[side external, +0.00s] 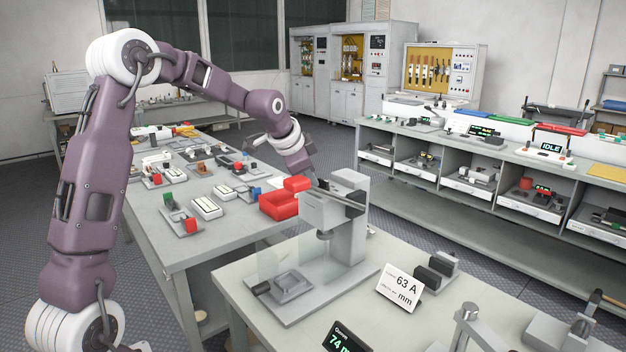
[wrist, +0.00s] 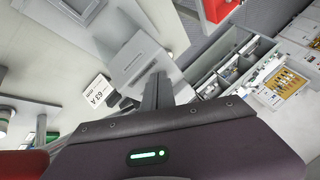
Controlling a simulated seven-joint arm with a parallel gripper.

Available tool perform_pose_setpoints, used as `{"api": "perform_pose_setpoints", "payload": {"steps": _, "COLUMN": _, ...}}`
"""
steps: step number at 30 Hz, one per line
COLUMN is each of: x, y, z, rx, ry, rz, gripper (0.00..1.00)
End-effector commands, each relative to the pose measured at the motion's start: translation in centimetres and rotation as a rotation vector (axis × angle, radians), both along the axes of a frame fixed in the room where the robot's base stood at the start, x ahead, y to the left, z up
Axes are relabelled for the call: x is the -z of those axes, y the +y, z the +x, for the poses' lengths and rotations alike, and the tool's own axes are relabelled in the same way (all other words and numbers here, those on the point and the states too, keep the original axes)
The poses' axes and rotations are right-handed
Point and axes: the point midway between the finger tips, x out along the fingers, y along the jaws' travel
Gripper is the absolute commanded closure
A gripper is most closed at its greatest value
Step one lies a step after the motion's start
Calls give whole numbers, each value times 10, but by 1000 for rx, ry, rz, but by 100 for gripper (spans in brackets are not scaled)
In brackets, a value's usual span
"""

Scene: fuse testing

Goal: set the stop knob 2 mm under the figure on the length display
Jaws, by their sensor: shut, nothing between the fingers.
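The length display (side external: 343,341) is a dark panel with green digits reading 74, cut by the bottom edge of the side view. A white card (side external: 400,287) reading 63 A and mm stands upright to its right; the card also shows in the wrist view (wrist: 97,92). A grey bench machine (side external: 335,215) with a column and a flat base stands behind them. I cannot tell which part is the stop knob. My gripper (wrist: 157,90) is shut and empty in the wrist view. In the side view its tip is near the machine's top; whether they touch is unclear.
A dark block (side external: 437,270) stands behind the card. A long bench (side external: 480,155) with open bays runs along the right. An aisle separates the benches.

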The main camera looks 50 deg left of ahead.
Motion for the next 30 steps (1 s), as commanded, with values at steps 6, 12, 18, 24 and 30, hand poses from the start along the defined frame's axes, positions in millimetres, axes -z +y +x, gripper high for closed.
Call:
{"api": "perform_pose_setpoints", "payload": {"steps": 6, "x": -1, "y": 7, "z": 2, "rx": 92, "ry": -5, "rz": 2, "gripper": 100}}
{"api": "perform_pose_setpoints", "payload": {"steps": 12, "x": -1, "y": 11, "z": 4, "rx": 91, "ry": -4, "rz": 3, "gripper": 100}}
{"api": "perform_pose_setpoints", "payload": {"steps": 18, "x": -1, "y": 14, "z": 5, "rx": 91, "ry": -4, "rz": 3, "gripper": 100}}
{"api": "perform_pose_setpoints", "payload": {"steps": 24, "x": -1, "y": 16, "z": 7, "rx": 91, "ry": -5, "rz": 4, "gripper": 100}}
{"api": "perform_pose_setpoints", "payload": {"steps": 30, "x": -1, "y": 16, "z": 7, "rx": 91, "ry": -6, "rz": 4, "gripper": 100}}
